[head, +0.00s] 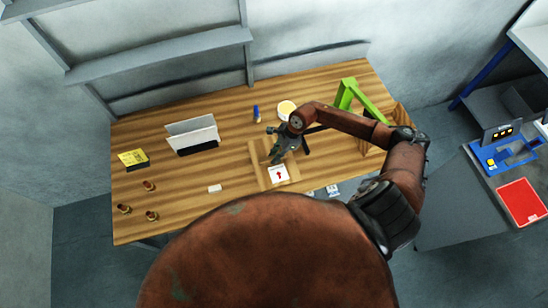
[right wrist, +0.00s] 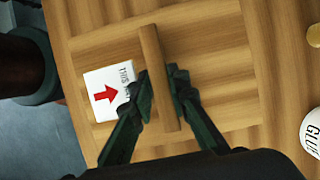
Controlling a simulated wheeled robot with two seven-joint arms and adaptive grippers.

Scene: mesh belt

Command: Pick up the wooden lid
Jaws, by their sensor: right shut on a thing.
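The wooden lid (head: 257,158) is a light square board lying at the front middle of the wooden table. In the right wrist view the lid (right wrist: 213,62) has a raised bar-shaped handle and a white label (right wrist: 108,92) with a red arrow. My right gripper (head: 275,157) reaches down over the lid. In the right wrist view its dark fingers (right wrist: 159,84) lie on either side of the handle and are shut on it. The lid looks flat, but I cannot tell whether it is clear of the surface. My left gripper is not in view.
A glue tub (head: 287,108) and a blue bottle (head: 256,113) stand behind the lid. A green frame (head: 347,94) is to the right. A white panel (head: 192,134), a yellow note block (head: 132,158) and several small brown items (head: 150,186) are on the left.

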